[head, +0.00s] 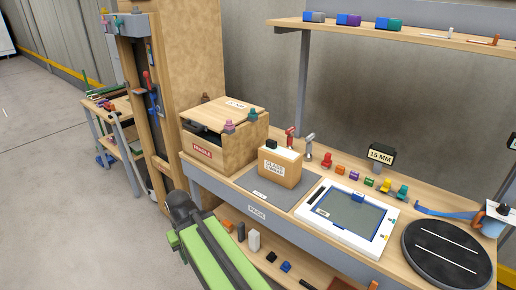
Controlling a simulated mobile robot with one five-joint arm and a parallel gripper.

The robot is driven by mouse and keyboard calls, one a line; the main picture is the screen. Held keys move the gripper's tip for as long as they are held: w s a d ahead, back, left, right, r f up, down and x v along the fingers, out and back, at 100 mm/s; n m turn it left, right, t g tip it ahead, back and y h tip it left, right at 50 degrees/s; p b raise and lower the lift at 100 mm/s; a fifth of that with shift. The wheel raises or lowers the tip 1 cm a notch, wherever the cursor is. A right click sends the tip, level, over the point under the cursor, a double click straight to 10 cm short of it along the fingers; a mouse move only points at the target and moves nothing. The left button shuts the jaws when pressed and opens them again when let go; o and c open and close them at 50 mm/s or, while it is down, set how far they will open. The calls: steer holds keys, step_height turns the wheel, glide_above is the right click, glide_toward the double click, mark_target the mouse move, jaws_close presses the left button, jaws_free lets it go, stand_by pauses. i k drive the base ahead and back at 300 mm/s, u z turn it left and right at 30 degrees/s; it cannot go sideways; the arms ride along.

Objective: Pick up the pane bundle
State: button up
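A small cardboard-coloured block (280,168) with a white label reading GLASS stands upright on a grey mat on the bench; it may be the pane bundle, but I cannot be sure. A small black piece and a white top edge show at its upper side. A flat pane with a blue frame (352,216) lies in a white tray (377,247) to its right. My green and black arm rises from the bottom edge, left of the bench front. My gripper is not visible.
A wooden crate marked FRAGILE (236,151) stands left of the block. Small coloured clamps (369,181) line the bench behind the tray. A round black turntable (447,253) sits at right. A shelf (415,36) hangs above; a lower shelf holds small items. Open floor (45,170) lies left.

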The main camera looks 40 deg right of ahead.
mark_target(282, 166)
steer(key=i, duration=0.9)
steer(key=z, duration=0.1)
